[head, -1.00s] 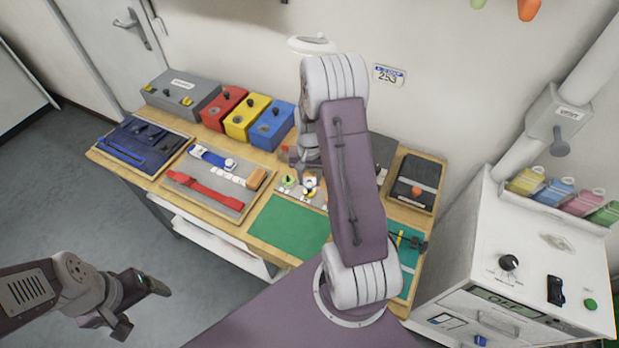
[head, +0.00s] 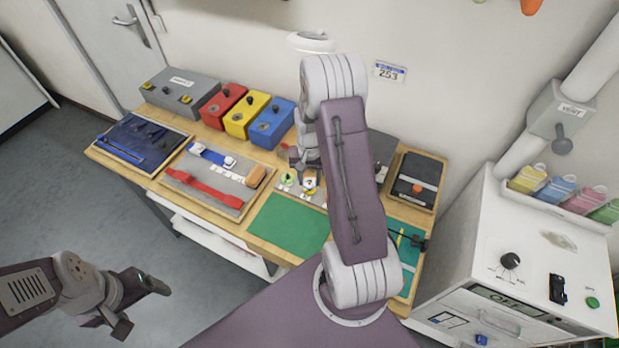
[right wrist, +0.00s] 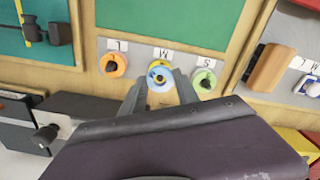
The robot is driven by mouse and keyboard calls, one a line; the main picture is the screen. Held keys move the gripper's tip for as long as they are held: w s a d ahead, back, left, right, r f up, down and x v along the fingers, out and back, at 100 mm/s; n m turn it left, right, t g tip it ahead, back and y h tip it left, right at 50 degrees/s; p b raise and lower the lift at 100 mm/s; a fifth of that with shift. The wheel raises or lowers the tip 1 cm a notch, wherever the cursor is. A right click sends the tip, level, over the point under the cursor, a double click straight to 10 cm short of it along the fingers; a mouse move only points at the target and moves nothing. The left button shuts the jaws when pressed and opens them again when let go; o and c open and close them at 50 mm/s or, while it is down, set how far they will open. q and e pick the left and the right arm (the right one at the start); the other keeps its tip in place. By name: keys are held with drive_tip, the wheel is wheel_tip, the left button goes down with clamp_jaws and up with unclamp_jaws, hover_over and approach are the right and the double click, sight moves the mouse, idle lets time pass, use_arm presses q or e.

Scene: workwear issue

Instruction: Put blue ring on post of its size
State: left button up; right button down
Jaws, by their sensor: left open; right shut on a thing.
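The blue ring (right wrist: 154,84) is between the fingertips of my right gripper (right wrist: 160,86), over the post position marked M. A yellow patch and a dark tip show inside its hole; I cannot tell whether the ring is seated or held above. A green ring (right wrist: 204,80) lies around the dark post at S, and an orange ring (right wrist: 113,65) around the one at L. In the head view, my right arm hides most of this board; the green ring (head: 288,180) shows beside it. My left gripper (head: 140,306) is open and empty, off the bench at lower left.
A green mat (right wrist: 172,18) borders the label side of the board. A tan block (right wrist: 268,65) lies on the neighbouring grey board. Red, yellow and blue boxes (head: 272,123) stand at the bench's back. A white machine (head: 530,255) stands at right.

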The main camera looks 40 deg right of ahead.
drive_tip(key=shift+c, duration=2.2)
unclamp_jaws()
wheel_tip(320, 180, up, 7)
drive_tip(key=p, duration=0.6)
